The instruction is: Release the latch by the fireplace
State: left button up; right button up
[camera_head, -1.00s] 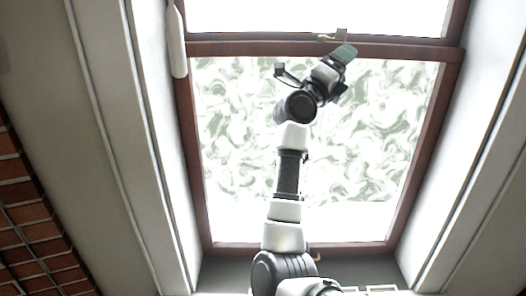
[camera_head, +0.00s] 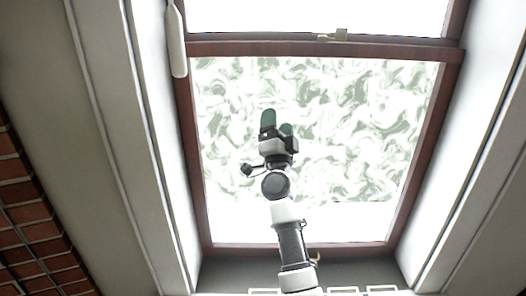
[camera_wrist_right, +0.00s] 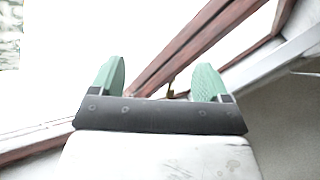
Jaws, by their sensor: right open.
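A small brass latch (camera_head: 333,36) sits on the dark red-brown rail between the upper and lower window panes, near the top of the head view. My right gripper (camera_head: 278,121) is open and empty, in front of the lower pane, below and to the left of the latch and apart from it. In the wrist view its green fingers (camera_wrist_right: 162,66) stand apart. A small brass fitting (camera_wrist_right: 171,91) shows beyond them on a red-brown frame; I cannot tell whether it is the same latch. My left gripper is not in view.
The window frame (camera_head: 425,160) surrounds a lower pane (camera_head: 350,130) with a mottled green-white view. A white rounded bar (camera_head: 177,45) is at upper left. Brickwork (camera_head: 30,215) is at lower left. Another brass fitting (camera_head: 317,257) is at the bottom rail.

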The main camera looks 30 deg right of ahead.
jog(key=w+a+f+n+y, duration=0.1)
jog(key=a+f+n+y, duration=0.2)
jog(key=f+n+y, duration=0.2)
jog(key=shift+a+f+n+t+y, duration=0.35)
jog(key=shift+f+y, duration=0.25)
jog(key=shift+f, duration=0.35)
